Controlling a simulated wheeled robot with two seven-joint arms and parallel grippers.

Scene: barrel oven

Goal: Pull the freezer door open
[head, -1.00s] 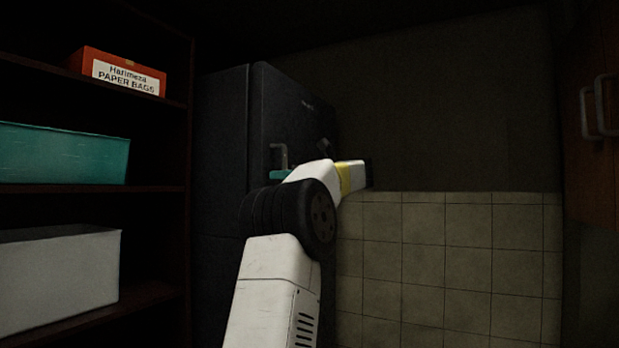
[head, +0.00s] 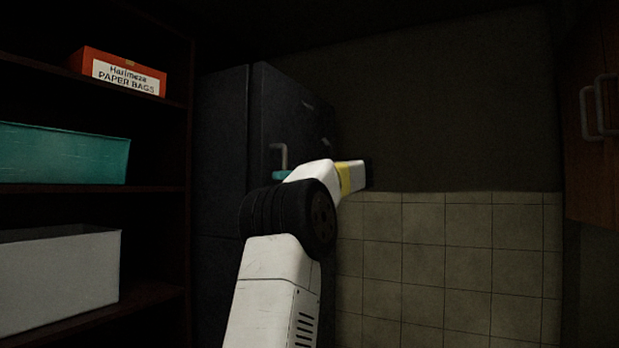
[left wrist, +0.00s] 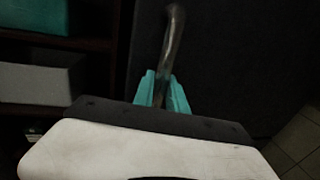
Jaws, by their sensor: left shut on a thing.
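The freezer is a tall dark cabinet in the head view, with its upper door (head: 293,112) facing right of centre. A grey bar handle (head: 285,154) stands near the door's left edge; it also shows in the left wrist view (left wrist: 175,38). My left gripper (head: 281,175) has its teal fingers on the lower part of this handle. In the left wrist view the fingers (left wrist: 166,92) close on the bar from both sides. My forearm hides the lower part of the door. I cannot tell whether the door is slightly ajar. My right gripper is not in view.
Dark shelves at the left hold a paper bags box (head: 118,73), a teal bin (head: 65,154) and a white bin (head: 60,278). A tiled wall (head: 450,255) lies to the right of the freezer. A wooden cabinet (head: 592,170) with a handle hangs at the far right.

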